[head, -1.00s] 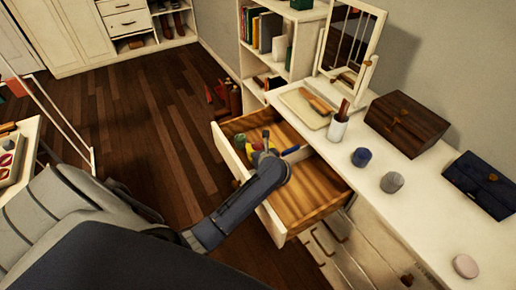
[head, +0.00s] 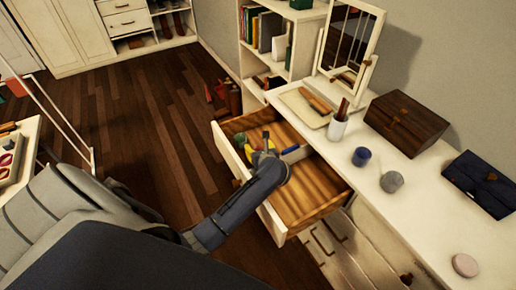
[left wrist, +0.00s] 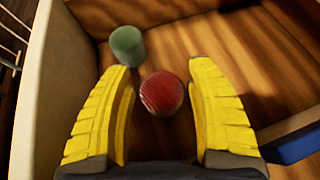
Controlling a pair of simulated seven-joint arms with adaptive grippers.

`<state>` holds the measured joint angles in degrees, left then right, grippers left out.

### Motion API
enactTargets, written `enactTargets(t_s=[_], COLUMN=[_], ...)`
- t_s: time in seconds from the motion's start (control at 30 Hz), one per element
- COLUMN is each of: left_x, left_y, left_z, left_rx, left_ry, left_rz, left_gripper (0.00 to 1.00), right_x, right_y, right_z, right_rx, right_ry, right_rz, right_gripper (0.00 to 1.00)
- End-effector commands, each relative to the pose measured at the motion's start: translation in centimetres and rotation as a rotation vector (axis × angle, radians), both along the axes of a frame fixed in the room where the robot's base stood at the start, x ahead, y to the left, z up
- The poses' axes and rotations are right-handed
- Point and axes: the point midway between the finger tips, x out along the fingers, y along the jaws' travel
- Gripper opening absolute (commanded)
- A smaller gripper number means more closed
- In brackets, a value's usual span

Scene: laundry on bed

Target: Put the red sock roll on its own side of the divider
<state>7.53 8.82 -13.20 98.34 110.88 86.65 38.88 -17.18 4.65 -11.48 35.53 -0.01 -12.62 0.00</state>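The red sock roll (left wrist: 162,94) lies on the floor of the open drawer (head: 309,193). In the left wrist view it is between the yellow fingers of my left gripper (left wrist: 160,68), with a gap on both sides. The blue-edged divider (left wrist: 293,147) is to the right of the fingers. My right gripper is not in view.
On the dresser top (head: 345,188) are a blue roll (head: 361,156), a grey roll (head: 391,181), a brush cup (head: 338,127), a wooden box (head: 404,124) and a navy case (head: 480,184). The near part of the drawer is bare. The drawer wall (left wrist: 32,85) is close on the left.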

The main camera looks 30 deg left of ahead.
Motion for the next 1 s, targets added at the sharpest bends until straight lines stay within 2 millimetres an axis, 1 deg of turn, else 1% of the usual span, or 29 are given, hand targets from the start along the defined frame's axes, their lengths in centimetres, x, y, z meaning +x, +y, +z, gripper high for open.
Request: enactTargets(t_s=[0.03, 0.07, 0.1, 0.37, 0.5, 0.57, 0.7, 1.0], left_x=[-0.6, -0.6, -0.7, -0.7, -0.6, -1.1, -2.5, -5.5], left_y=[-0.1, -0.1, -0.1, -0.2, -0.2, -0.9, -2.4, -5.7], left_z=[-1.2, -1.3, -1.3, -1.2, -0.1, 0.3, 1.8, 4.6], left_rx=[-0.005, -0.005, -0.005, -0.006, -0.005, -0.008, -0.009, -0.005], left_ry=[0.026, 0.027, 0.027, 0.028, 0.027, 0.027, 0.019, 0.015], left_rz=[-0.001, 0.0, -0.001, -0.001, -0.002, -0.003, -0.002, -0.002], left_gripper=[0.63, 0.67, 0.68, 0.68, 0.68, 0.68, 0.68, 0.68], right_x=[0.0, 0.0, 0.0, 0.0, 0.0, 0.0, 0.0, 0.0], right_y=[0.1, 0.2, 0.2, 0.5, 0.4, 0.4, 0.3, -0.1], right_z=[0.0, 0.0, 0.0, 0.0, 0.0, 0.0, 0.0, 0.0], right_rx=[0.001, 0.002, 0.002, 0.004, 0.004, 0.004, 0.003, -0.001], right_ry=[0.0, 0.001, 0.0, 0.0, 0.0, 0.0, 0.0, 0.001], right_rz=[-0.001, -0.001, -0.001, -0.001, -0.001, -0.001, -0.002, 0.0], right_gripper=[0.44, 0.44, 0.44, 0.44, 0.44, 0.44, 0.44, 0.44])
